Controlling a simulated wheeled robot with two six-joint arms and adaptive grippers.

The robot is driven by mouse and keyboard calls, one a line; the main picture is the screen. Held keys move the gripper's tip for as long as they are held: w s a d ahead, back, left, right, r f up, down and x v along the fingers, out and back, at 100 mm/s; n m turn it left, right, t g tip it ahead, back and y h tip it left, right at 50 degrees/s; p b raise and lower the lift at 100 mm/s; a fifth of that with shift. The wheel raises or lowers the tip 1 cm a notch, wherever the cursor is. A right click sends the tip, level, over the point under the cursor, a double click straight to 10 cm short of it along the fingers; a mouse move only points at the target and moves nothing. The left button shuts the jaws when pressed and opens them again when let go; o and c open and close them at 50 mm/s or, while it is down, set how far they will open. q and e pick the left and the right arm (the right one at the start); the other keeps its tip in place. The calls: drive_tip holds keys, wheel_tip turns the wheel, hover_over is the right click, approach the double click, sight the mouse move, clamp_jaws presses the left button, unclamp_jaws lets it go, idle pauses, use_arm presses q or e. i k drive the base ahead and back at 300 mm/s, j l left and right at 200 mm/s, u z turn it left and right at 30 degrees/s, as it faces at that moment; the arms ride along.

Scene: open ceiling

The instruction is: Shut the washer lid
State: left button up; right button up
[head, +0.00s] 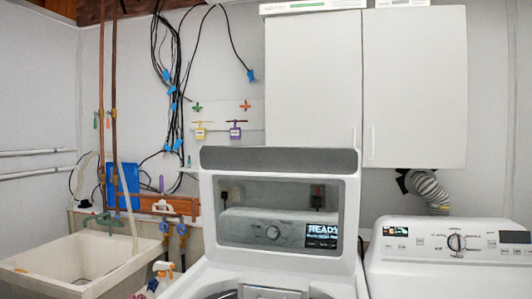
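The washer (205,278) stands in the lower middle of the head view, cut off by the bottom edge. Its lid (278,178) is open and stands about upright, with a grey top edge, a white frame and a clear window. The washer's control panel, with a knob and a lit "READY" display, shows through the window. Part of the tub opening shows at the bottom edge. Neither of my grippers is in view, so where they are relative to the lid is hidden.
A second white machine (447,273) with a knob stands close on the right. A utility sink (75,262) is on the left, with spray bottles (162,270) between it and the washer. White wall cabinets (313,85) hang above and behind the lid.

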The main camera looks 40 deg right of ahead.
sight(341, 166)
drive_tip(key=z, duration=1.15)
